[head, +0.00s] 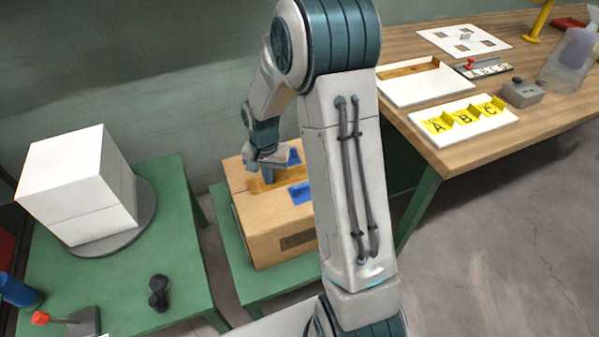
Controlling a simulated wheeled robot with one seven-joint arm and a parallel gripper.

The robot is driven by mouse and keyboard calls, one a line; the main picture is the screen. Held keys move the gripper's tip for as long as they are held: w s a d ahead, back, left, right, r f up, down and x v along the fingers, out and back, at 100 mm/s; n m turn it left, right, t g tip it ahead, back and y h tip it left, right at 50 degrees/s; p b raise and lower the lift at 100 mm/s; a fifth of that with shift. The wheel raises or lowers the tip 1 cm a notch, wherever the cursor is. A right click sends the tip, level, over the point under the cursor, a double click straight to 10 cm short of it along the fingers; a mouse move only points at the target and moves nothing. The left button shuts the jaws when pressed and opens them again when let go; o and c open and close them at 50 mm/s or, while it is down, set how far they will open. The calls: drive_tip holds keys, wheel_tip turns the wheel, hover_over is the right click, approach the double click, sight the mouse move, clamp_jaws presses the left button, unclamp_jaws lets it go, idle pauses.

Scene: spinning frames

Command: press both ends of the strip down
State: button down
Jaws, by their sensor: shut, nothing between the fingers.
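A cardboard box (270,235) stands on a low green stand, partly hidden by my arm. A brownish-orange strip (258,186) lies across its top; its right part is hidden behind my arm. Blue pieces (299,193) also show on the box top, next to my arm. My gripper (268,178) points down at the box top, over the strip. Its fingers are together with nothing between them. I cannot tell whether the fingertips touch the strip.
A green table (180,235) at left holds a white cube (85,190) on a round grey disc, a dark object (158,292) and a blue bottle (18,292). A wooden table (425,155) at right holds white boards, yellow A, B, C holders (462,118) and a grey box (522,93).

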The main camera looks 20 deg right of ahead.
drive_tip(key=shift+r, duration=0.1)
wheel_tip(320, 180, up, 8)
drive_tip(key=p, duration=0.5)
drive_tip(key=shift+p, duration=0.35)
